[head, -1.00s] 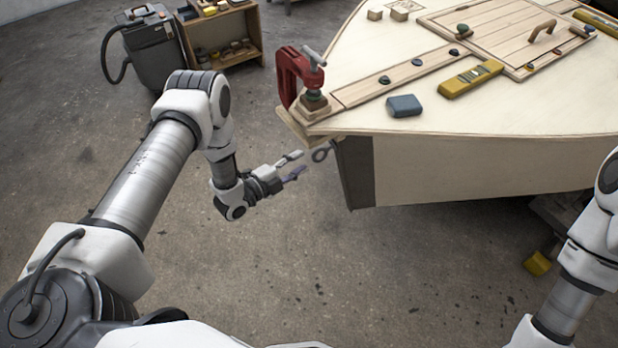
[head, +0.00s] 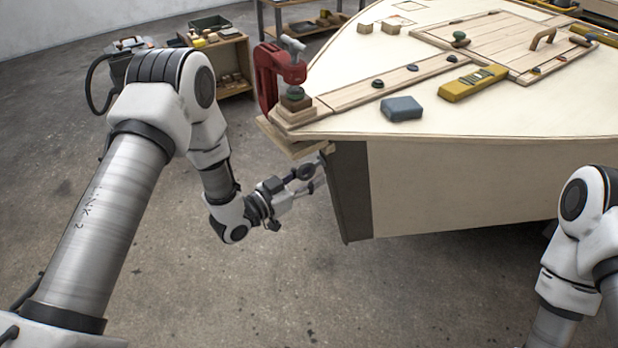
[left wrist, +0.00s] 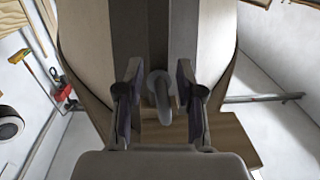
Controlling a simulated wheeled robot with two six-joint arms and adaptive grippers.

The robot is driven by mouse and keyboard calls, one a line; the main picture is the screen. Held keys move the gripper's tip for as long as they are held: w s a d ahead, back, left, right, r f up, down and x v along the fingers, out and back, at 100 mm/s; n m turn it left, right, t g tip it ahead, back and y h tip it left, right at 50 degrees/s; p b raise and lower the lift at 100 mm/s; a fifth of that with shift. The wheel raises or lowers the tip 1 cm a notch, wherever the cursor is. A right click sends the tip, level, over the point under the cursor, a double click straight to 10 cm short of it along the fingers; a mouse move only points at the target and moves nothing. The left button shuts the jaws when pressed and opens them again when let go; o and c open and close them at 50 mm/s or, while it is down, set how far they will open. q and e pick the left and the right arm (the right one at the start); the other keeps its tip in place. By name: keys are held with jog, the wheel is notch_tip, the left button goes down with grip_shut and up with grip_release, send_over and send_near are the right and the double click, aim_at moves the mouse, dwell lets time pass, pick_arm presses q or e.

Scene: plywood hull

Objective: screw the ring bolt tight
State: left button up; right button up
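The ring bolt (left wrist: 161,92) sticks out of the dark stem of the plywood hull. In the left wrist view its grey ring is seen nearly edge-on. My left gripper (left wrist: 159,88) is open, with one finger on each side of the ring and a narrow gap showing on both sides. In the head view the left gripper (head: 316,177) is at the bow, just below the deck's tip, and partly hides the ring. How far the bolt is threaded in is hidden. My right arm shows at the right edge, but its gripper is out of view.
A red clamp (head: 277,76) grips the bow tip above my left gripper. A grey-blue block (head: 402,108) and a yellow tool (head: 473,83) lie on the deck (head: 520,115). A shelf unit (head: 232,62) stands behind.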

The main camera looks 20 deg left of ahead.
pick_arm(q)
grip_shut()
jog(key=shift+w+a+m+t, duration=0.15)
jog(key=shift+m+t, duration=0.15)
jog(key=shift+m, duration=0.4)
grip_release()
jog(key=v, duration=1.2)
